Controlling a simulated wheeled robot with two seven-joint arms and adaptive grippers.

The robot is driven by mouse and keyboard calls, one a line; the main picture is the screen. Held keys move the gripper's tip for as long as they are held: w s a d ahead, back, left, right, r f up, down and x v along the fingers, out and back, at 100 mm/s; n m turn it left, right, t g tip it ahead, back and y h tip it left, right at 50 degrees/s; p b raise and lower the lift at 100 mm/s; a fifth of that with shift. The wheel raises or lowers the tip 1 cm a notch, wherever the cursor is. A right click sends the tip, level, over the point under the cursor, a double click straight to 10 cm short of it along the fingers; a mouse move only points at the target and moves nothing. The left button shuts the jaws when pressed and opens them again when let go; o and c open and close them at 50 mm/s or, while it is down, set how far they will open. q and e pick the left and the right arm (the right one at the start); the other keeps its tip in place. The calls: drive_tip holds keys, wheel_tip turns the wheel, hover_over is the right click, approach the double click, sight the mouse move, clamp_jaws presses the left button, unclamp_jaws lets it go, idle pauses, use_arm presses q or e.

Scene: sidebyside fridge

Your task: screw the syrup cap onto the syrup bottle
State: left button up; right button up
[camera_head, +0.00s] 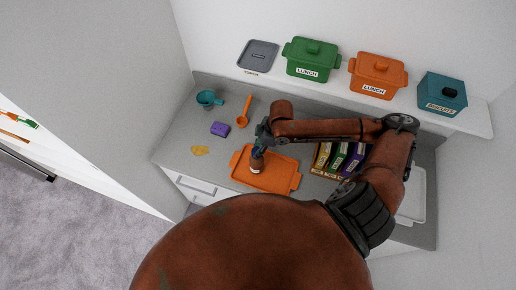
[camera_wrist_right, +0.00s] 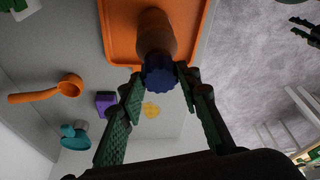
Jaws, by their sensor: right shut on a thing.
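The brown syrup bottle (camera_head: 256,167) stands upright on the orange tray (camera_head: 280,181). It also shows in the wrist view (camera_wrist_right: 155,30). The dark blue syrup cap (camera_wrist_right: 159,73) is at the mouth of the bottle, in line with it; I cannot tell whether its threads are engaged. My right gripper (camera_head: 259,148) comes down from above, and its fingertips (camera_wrist_right: 160,75) are shut on the cap from both sides. A dark green pronged part at the wrist view's upper right edge may be my left gripper (camera_wrist_right: 306,29), mostly cut off.
An orange scoop (camera_head: 243,112), a purple block (camera_head: 220,129), a teal cup (camera_head: 208,98) and a yellow patch (camera_head: 200,150) lie left of the tray. A box rack (camera_head: 338,160) stands close on the right. Lidded containers line the shelf behind. The counter left of the tray has free room.

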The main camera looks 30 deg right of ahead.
drive_tip(key=shift+f, duration=0.7)
drive_tip(key=o, duration=0.9)
drive_tip(key=shift+o, duration=0.2)
drive_tip(key=shift+r, duration=0.1)
drive_tip(key=v, duration=1.2)
